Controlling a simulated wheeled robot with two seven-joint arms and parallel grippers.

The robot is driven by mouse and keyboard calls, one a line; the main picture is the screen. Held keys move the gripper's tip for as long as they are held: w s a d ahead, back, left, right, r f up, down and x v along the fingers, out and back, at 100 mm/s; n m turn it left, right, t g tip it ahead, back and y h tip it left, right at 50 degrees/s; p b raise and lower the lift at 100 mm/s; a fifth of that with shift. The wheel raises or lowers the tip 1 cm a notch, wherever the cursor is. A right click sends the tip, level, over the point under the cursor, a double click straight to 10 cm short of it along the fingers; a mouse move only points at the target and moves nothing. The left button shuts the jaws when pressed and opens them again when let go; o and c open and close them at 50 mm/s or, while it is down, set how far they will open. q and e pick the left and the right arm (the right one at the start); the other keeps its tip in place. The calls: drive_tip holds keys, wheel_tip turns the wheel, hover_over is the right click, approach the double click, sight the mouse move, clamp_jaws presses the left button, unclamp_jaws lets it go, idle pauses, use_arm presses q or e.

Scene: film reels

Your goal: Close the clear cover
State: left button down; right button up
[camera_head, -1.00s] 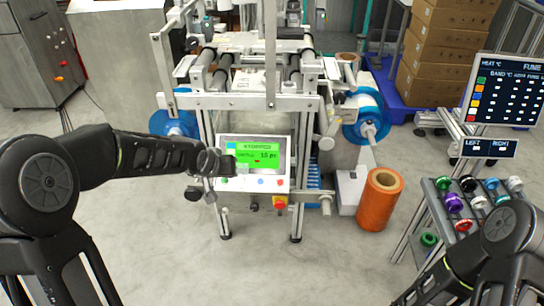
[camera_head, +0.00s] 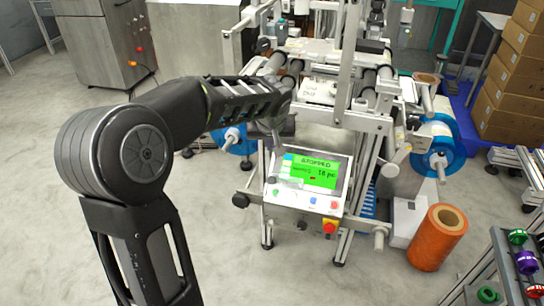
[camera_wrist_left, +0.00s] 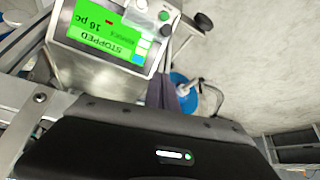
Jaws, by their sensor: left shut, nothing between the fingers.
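The clear cover is hard to make out. A metal frame bar (camera_head: 345,55) stands up at the front of the machine (camera_head: 330,115), and I cannot tell any see-through pane between this bar and the one to its left. My left gripper (camera_head: 275,133) is shut and empty, at the end of the left arm, close to the machine's front left side above the control panel. In the left wrist view its fingers (camera_wrist_left: 165,95) show small beside the control panel (camera_wrist_left: 110,35). My right gripper is not in view.
The green screen (camera_head: 315,172) reads STOPPED and 16 pc. Blue reels (camera_head: 437,147) flank the machine. An orange roll (camera_head: 437,238) stands on the floor at right. A rack of coloured spools (camera_head: 515,262) is at lower right. Floor at left is clear.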

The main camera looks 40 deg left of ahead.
use_arm(q)
drive_tip(key=b, duration=0.2)
hover_over(271, 173)
drive_tip(key=f, duration=0.9)
drive_tip(key=shift+w+a, duration=0.1)
drive_tip(key=shift+w, duration=0.15)
drive_tip(key=shift+s+d+f+b, duration=0.3)
drive_tip(key=shift+s+d+f, duration=0.35)
drive_tip(key=shift+s, duration=0.2)
drive_tip(key=shift+s+d+f, duration=0.15)
drive_tip(key=shift+s+f, duration=0.2)
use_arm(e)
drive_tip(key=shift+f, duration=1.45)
